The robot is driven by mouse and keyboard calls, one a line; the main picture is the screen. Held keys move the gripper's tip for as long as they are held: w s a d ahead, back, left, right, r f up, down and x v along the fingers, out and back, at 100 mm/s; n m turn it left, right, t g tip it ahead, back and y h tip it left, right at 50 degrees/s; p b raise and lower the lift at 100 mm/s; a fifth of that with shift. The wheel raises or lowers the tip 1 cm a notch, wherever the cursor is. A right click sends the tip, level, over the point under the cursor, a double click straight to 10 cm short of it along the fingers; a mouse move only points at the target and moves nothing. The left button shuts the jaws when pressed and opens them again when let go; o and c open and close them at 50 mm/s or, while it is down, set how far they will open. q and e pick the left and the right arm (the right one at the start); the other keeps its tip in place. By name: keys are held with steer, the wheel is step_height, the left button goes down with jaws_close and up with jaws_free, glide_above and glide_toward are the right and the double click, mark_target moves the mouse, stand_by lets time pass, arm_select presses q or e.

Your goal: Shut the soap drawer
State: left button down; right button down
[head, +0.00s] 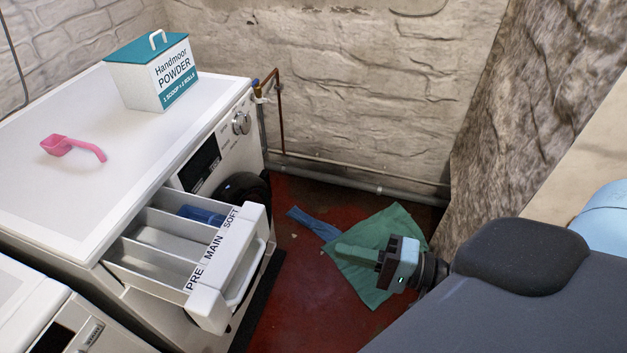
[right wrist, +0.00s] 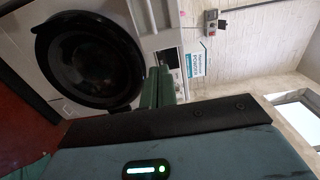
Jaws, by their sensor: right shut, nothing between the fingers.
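The soap drawer (head: 205,257) is pulled out from the front of the white washing machine (head: 60,188) in the head view. Its front is labelled PRE, MAIN and SOFT, and a blue insert (head: 203,214) sits in the far compartment. My right gripper (head: 345,252) is to the right of the drawer, apart from it, above the floor. Its green fingers are shut with nothing between them. In the right wrist view, the fingers (right wrist: 157,88) point towards the machine's front, with the round black door (right wrist: 88,62) to their left. My left gripper is not in view.
A powder box (head: 150,75) and a pink scoop (head: 72,147) stand on the machine top. A green cloth (head: 375,250) and a blue cloth (head: 312,223) lie on the red floor. Pipes (head: 350,178) run along the back wall. A second white appliance (head: 30,300) is at the lower left.

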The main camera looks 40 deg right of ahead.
mark_target(182, 207)
steer(key=p+x, duration=0.3)
steer(key=x, duration=0.9)
steer(key=shift+w+a, duration=0.1)
steer(key=shift+a, duration=0.05)
steer(key=shift+w+a, duration=0.35)
steer(key=shift+w+a, duration=0.35)
steer(key=shift+w, duration=0.1)
steer(key=b+x, duration=0.3)
steer(key=x, duration=1.6)
steer(key=shift+w+a+b, duration=0.1)
steer(key=shift+b, duration=0.3)
steer(key=shift+w+a, duration=0.1)
steer(key=shift+w, duration=0.05)
steer(key=shift+r, duration=0.35)
